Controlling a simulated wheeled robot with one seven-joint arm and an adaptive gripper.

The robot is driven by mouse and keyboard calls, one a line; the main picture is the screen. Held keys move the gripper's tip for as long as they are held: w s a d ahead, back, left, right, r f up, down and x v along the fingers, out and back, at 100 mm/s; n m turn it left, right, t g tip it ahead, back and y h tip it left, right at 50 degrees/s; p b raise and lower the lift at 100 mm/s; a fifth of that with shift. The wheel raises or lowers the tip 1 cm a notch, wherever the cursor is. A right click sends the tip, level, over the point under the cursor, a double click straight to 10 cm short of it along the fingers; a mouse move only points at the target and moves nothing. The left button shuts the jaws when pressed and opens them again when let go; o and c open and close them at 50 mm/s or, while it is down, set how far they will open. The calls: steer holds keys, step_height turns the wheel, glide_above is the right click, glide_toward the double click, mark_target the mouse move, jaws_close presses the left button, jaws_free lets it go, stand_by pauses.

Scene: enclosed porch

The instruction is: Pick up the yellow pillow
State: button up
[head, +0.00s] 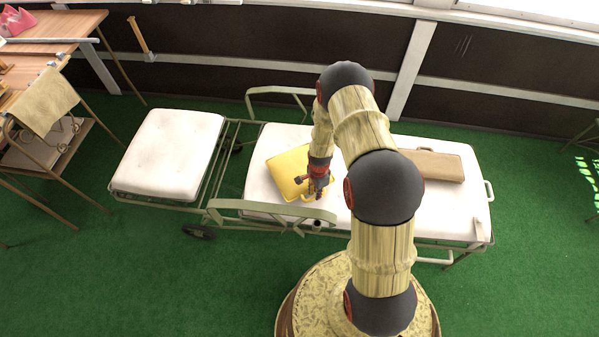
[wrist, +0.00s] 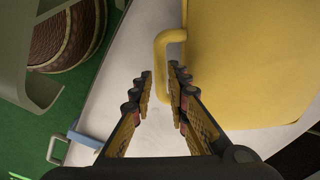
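The yellow pillow (head: 285,170) lies flat on the white mattress of the bed (head: 256,195), partly hidden by my arm in the head view. In the wrist view it is a large yellow slab (wrist: 250,60) at the upper right, with a yellow loop like a handle (wrist: 166,45) on its left edge. My gripper (head: 312,192) is over the pillow's near right side. In the wrist view my gripper (wrist: 161,72) is open, with the loop's lower end between its fingertips. I cannot tell whether a finger touches it.
A brown case (head: 432,166) lies on the mattress to the right of my arm. Green metal side rails (head: 270,208) edge the bed. A separate white cushion section (head: 172,152) is at left. A wooden table (head: 50,27) and chair (head: 45,105) stand far left. Green floor lies open in front.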

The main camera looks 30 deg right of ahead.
step_height(320, 180, down, 5)
steer(key=shift+r+b, duration=0.1)
steer(key=shift+b, duration=0.9)
steer(key=shift+c, duration=0.6)
jaws_close()
